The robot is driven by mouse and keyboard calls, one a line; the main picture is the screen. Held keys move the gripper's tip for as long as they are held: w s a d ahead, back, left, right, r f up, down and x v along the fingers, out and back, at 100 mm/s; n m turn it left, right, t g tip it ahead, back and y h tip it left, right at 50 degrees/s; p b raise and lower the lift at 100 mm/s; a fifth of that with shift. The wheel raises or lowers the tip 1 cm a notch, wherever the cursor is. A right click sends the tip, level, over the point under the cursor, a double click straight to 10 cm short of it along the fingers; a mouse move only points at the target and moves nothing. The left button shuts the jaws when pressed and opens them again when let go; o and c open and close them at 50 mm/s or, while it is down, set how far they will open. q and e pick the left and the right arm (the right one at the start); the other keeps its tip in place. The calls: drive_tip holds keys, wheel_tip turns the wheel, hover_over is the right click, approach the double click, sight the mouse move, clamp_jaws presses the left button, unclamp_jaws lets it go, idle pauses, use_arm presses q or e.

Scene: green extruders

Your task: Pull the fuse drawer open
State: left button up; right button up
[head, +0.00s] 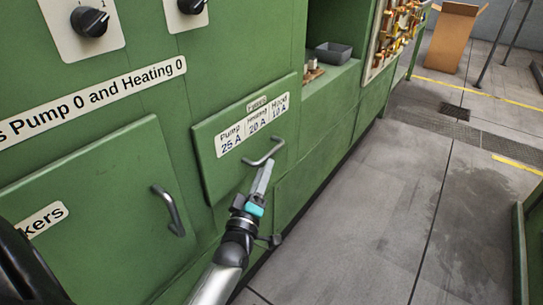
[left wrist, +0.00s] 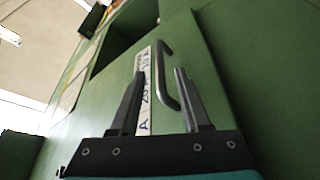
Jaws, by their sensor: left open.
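The fuse drawer (head: 222,174) is a green front on the green cabinet, labelled Pump 25 A, Heating 20 A and Hood, with a grey bar handle (head: 264,153). Its front stands slightly proud of the cabinet face; whether it is pulled out at all I cannot tell. My left gripper (head: 264,168) is just below the handle in the head view. In the left wrist view the left gripper (left wrist: 160,80) is open, its two fingers pointing at the drawer, and the handle (left wrist: 168,75) appears between and ahead of the fingertips. Contact is not visible. My right gripper is not in view.
A green cabinet door with its own handle (head: 168,210) is to the left. Black knobs (head: 90,21) are above. A grey tray (head: 334,53) sits on a ledge to the right. A cardboard box (head: 455,38) stands farther back. The grey floor (head: 400,200) to the right is clear.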

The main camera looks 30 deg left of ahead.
sight(272, 150)
use_arm(q)
drive_tip(key=b+x, duration=0.1)
drive_tip(key=x, duration=0.4)
drive_tip(key=shift+w+a+f+b, duration=0.1)
drive_tip(key=shift+w+b, duration=0.1)
drive_tip(key=shift+b, duration=0.1)
drive_tip(key=shift+x, duration=0.9)
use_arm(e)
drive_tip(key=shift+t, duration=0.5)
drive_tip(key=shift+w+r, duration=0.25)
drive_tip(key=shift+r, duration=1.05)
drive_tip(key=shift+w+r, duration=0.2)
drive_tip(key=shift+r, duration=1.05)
use_arm(q)
clamp_jaws()
